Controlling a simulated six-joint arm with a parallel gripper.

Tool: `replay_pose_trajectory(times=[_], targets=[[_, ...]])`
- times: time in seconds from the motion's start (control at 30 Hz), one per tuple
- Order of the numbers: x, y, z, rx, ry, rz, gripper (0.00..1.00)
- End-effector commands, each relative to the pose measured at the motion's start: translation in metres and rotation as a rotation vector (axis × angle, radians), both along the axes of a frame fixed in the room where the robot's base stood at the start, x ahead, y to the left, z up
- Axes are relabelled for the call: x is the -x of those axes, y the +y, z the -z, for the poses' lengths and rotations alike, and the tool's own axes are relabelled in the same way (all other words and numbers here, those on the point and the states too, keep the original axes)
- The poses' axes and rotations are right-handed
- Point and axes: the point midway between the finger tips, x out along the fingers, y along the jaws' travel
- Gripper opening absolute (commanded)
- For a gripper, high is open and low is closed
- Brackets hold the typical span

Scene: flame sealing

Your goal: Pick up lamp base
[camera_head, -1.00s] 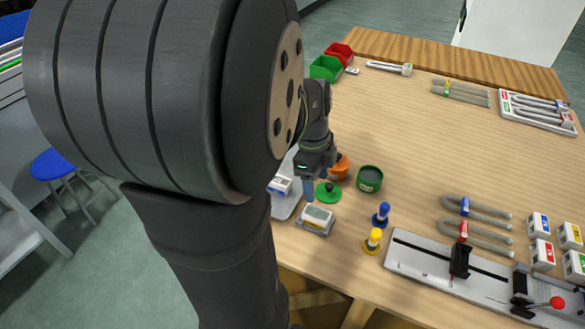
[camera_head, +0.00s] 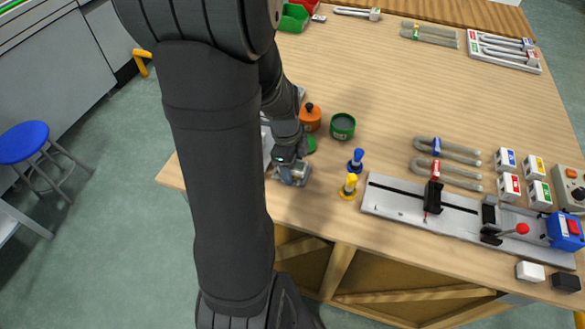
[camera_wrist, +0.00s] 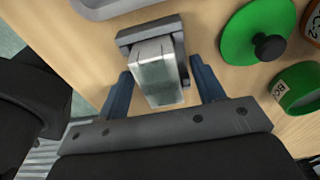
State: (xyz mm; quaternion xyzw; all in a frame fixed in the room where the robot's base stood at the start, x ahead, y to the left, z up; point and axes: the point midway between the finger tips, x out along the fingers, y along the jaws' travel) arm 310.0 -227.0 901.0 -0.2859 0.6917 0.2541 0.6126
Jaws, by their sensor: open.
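A pale, translucent-looking block in a grey bracket is likely the lamp base (camera_wrist: 157,60); I cannot be sure of the name. In the wrist view it stands between the two blue fingers of my gripper (camera_wrist: 162,88). The fingers are apart, with a gap showing on either side of the block. In the head view my gripper (camera_head: 291,172) is at the near left table edge, over the block, and hides most of it.
Close by are a green lid (camera_wrist: 257,36) with a black knob, an orange pot (camera_head: 311,119) and a green pot (camera_head: 342,127). Blue (camera_head: 356,160) and yellow (camera_head: 348,187) pegs stand to the right, before a long grey rail (camera_head: 400,205). The table middle is clear.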

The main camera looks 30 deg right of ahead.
Motion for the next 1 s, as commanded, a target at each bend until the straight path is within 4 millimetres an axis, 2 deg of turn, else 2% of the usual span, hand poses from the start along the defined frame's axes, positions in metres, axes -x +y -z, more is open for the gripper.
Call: replay_pose_trajectory(times=[0.17, 0.27, 0.43, 0.77, 1.0], targets=[[0.000, 0.000, 0.000, 0.001, -0.001, 0.000, 0.62], [0.000, 0.000, 0.000, 0.001, -0.001, 0.000, 0.46], [0.000, 0.000, 0.000, 0.001, -0.001, 0.000, 0.13], [0.000, 0.000, -0.002, 0.001, -0.001, 0.000, 0.13], [-0.001, -0.001, -0.022, 0.004, -0.005, -0.001, 0.13]])
